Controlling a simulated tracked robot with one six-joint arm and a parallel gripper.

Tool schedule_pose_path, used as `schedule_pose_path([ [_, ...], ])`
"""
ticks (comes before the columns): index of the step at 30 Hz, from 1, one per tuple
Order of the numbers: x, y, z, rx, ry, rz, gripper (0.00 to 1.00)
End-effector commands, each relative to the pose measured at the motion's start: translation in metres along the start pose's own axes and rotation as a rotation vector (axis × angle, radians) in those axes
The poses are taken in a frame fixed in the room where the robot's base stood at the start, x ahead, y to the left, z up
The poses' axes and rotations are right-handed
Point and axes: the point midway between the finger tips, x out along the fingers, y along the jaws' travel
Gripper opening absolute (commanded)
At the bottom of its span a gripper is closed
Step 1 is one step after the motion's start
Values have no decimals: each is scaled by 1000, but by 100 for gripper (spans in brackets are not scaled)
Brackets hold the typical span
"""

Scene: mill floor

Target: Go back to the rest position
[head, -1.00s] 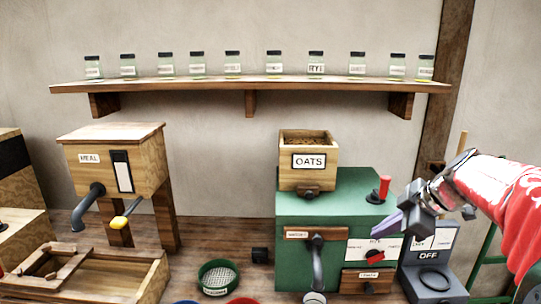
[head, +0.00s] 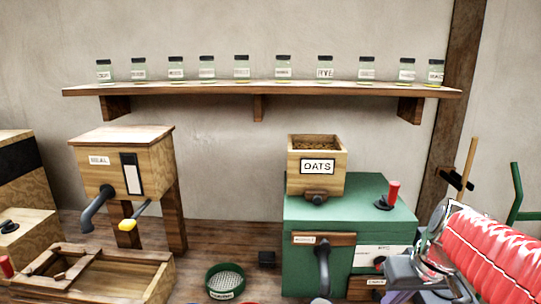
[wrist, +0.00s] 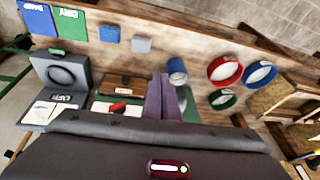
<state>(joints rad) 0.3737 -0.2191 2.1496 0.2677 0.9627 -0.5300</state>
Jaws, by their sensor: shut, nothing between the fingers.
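My gripper (head: 405,284) is at the lower right of the head view, in front of the green mill (head: 330,225), with its fingertips hard to make out there. In the wrist view its two purple fingers (wrist: 163,97) are together with nothing between them. My arm in its red sleeve comes in from the right and covers the mill's lower right part and the grey switch box. The switch box (wrist: 62,75) shows in the wrist view, at the left.
An oats hopper (head: 318,180) tops the mill. A shelf (head: 260,89) of jars is above. Red and blue rings (wrist: 224,70) lie on the bench.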

Motion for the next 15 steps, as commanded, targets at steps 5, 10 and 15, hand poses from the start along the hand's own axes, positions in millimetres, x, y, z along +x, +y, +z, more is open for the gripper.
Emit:
schedule_pose_path([
  [5,-5,-23,34,121,1,58,0],
  [10,-10,-41,63,185,23,102,0],
  [15,-14,-58,88,178,57,131,0],
])
